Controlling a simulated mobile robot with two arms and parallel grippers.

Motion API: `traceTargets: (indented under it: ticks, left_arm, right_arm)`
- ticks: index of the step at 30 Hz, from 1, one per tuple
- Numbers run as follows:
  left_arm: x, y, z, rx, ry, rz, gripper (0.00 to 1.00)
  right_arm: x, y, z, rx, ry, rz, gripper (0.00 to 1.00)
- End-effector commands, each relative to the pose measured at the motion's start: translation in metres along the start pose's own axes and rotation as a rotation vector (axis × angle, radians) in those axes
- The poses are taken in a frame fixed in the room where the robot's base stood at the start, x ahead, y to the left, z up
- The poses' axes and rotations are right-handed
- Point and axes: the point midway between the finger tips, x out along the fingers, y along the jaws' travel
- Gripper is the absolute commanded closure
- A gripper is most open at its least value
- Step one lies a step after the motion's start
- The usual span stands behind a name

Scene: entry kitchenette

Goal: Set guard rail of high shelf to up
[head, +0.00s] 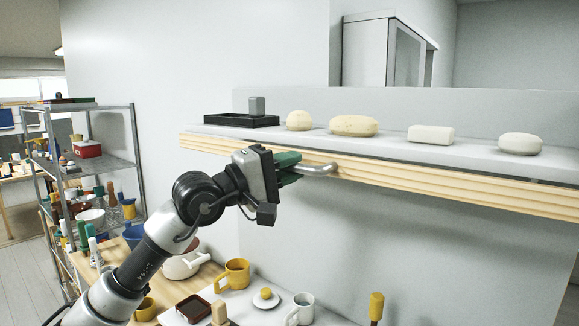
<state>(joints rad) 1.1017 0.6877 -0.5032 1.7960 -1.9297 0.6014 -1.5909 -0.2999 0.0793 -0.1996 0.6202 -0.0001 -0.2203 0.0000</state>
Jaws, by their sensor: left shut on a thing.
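The high shelf (375,145) is a pale slab on the wall, running from the middle to the right edge of the head view. Its guard rail (440,184) is a long light-wood board along the front. The board's top edge sits at or a little below the shelf surface. A metal bar handle (319,171) sticks out from the rail's front. My left gripper (290,170), with green fingers, is shut on the left end of this handle. The fingers partly hide it. My right gripper is not in view.
On the shelf are a black tray (215,120) with a grey block (257,106) and several rounded pale items, such as a speckled loaf-like one (354,126). Below, a counter holds a yellow mug (237,273) and other dishes. A metal rack (136,160) stands left.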

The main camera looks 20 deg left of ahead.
Motion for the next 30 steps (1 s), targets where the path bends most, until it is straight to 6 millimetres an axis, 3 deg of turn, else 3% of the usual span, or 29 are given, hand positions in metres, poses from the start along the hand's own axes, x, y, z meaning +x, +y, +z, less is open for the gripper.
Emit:
traceTargets:
  ticks: [4,13,25,26,30]
  left_arm:
    - [0.002,0.009,-0.001,0.001,0.000,0.001,1.00]
    - [0.013,0.071,-0.005,0.002,0.001,0.004,1.00]
    - [0.013,0.083,-0.006,0.002,0.001,0.011,1.00]
    - [0.013,0.083,-0.006,0.003,0.002,0.011,0.78]
    - [0.013,0.082,-0.006,0.002,0.001,0.009,0.57]
  right_arm:
    - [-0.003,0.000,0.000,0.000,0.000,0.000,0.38]
    - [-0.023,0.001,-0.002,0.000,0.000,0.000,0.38]
    - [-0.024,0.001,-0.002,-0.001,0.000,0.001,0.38]
    - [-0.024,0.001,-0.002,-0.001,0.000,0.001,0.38]
    - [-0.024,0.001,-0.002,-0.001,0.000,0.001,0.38]
